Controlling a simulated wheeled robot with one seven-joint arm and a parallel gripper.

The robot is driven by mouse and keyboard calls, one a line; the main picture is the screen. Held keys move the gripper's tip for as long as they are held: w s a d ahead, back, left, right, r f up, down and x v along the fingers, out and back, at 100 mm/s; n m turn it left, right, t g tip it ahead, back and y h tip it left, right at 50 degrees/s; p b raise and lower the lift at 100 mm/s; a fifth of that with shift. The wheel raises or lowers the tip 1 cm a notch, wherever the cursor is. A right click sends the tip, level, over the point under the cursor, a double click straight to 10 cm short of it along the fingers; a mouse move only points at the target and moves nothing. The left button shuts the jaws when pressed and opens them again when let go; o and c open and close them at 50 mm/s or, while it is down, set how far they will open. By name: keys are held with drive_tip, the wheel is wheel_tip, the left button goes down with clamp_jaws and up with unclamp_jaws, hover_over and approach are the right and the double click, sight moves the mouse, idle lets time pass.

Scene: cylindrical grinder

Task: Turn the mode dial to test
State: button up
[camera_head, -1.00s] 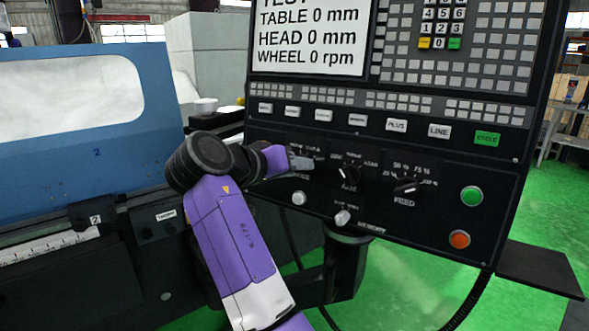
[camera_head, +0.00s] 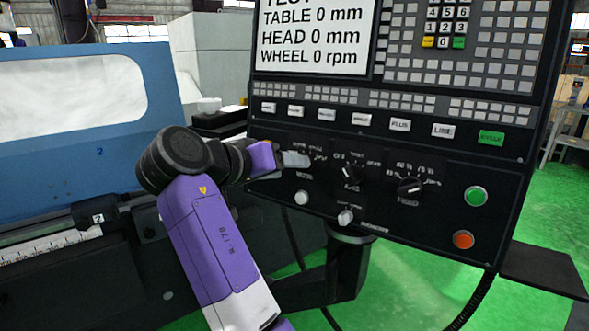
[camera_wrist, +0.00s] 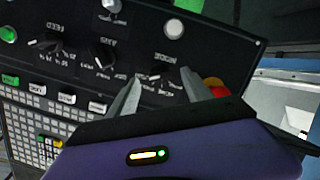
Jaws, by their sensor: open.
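The mode dial (camera_wrist: 154,77) is on the dark control panel, between and beyond my fingertips in the wrist view, which shows the panel upside down. Its small pale pointer mark and the lettering around it are too blurred to read. My gripper (camera_wrist: 160,76) is open, with one finger on each side of the dial. I cannot tell whether the fingers touch it. In the head view my gripper (camera_head: 297,159) is at the left of the dial row and hides the dial. The screen (camera_head: 312,38) has a top line, cut by the frame edge, that seems to read TEST.
A small knob (camera_head: 345,217) and a pale button (camera_head: 301,198) are below. Green (camera_head: 475,196) and orange (camera_head: 463,240) buttons are at far right. A red-yellow button (camera_wrist: 215,87) is beside one finger.

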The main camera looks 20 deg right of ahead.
drive_tip(key=v, duration=0.3)
drive_tip(key=shift+s+a, duration=0.1)
drive_tip(key=shift+a, duration=0.05)
drive_tip(key=shift+r, duration=0.15)
